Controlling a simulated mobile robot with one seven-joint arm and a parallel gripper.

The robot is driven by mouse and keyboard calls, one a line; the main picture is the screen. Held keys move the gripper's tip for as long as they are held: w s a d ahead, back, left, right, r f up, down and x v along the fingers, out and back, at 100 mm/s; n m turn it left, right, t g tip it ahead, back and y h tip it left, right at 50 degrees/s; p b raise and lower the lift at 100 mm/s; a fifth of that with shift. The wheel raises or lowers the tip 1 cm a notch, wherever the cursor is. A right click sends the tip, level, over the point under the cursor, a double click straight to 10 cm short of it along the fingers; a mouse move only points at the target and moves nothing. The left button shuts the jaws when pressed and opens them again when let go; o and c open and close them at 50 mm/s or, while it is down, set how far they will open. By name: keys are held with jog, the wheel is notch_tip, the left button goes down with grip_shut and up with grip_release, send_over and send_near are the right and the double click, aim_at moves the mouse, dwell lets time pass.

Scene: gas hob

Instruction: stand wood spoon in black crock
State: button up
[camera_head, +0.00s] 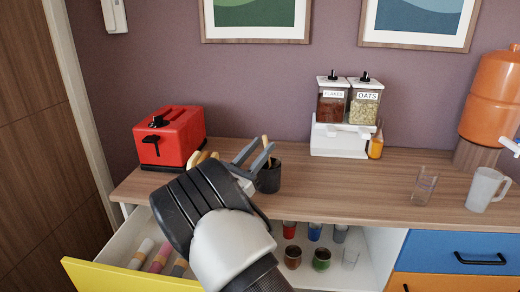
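The black crock (268,179) stands on the wooden counter near the middle, just beyond my gripper. A thin light-wood stick, which looks like the wood spoon (269,160), rises from the crock's mouth, nearly upright with a slight lean. Its lower end is hidden inside the crock. My gripper (264,143) reaches up over the counter's front edge. Its two grey fingers are spread apart, with a clear gap, and the top of the stick shows between the tips. I cannot tell whether a finger touches it. My wrist hides part of the counter.
A red toaster (170,137) stands at left, with tan rounded pieces (203,157) beside it. A dispenser stand (343,138) is behind. A glass (424,186), pitcher (485,190) and orange dispenser (494,97) stand right. A yellow-fronted drawer (115,278) is open below. The counter's middle-right is clear.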

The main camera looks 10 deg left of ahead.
jog(key=p+v, duration=0.1)
jog(key=v, duration=1.1)
jog(key=shift+p, duration=0.4)
jog(key=shift+r, duration=0.1)
